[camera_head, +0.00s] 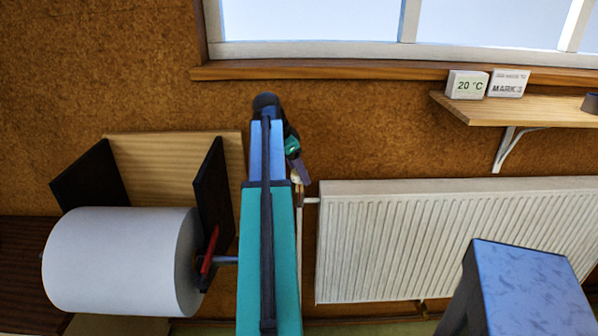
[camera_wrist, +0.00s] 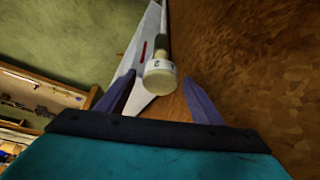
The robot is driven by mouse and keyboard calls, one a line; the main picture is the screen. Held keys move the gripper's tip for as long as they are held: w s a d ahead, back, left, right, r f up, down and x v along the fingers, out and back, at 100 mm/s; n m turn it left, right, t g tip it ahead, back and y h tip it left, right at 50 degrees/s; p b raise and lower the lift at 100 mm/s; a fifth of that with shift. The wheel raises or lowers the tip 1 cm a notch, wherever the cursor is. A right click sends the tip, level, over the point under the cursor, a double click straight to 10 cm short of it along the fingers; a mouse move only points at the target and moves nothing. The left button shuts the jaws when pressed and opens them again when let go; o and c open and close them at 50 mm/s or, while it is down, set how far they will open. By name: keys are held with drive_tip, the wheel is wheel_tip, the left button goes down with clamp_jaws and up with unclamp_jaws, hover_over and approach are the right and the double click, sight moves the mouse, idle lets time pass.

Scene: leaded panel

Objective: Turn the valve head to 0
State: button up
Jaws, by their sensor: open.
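The valve head (camera_wrist: 160,77) is a cream knob with a pale marked band, seen end-on in the wrist view. In the head view my gripper (camera_head: 300,168) is near the radiator's upper left corner, and my arm hides most of the valve there. The white radiator (camera_head: 420,240) stands right of it.
A wooden shelf (camera_head: 520,108) holds a "20 °C" display (camera_head: 466,85) and a card (camera_head: 508,84) that seems to read "MARK 3". A large white roll (camera_head: 120,262) in a black-sided holder is at left. A blue-topped stand (camera_head: 525,285) is at front right. The window sill (camera_head: 320,70) runs above.

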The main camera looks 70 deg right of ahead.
drive_tip(key=shift+s+d+f, duration=0.15)
drive_tip(key=shift+f, duration=0.4)
drive_tip(key=c, duration=1.1)
drive_tip(key=shift+o, duration=0.2)
drive_tip(key=shift+d+r, duration=0.1)
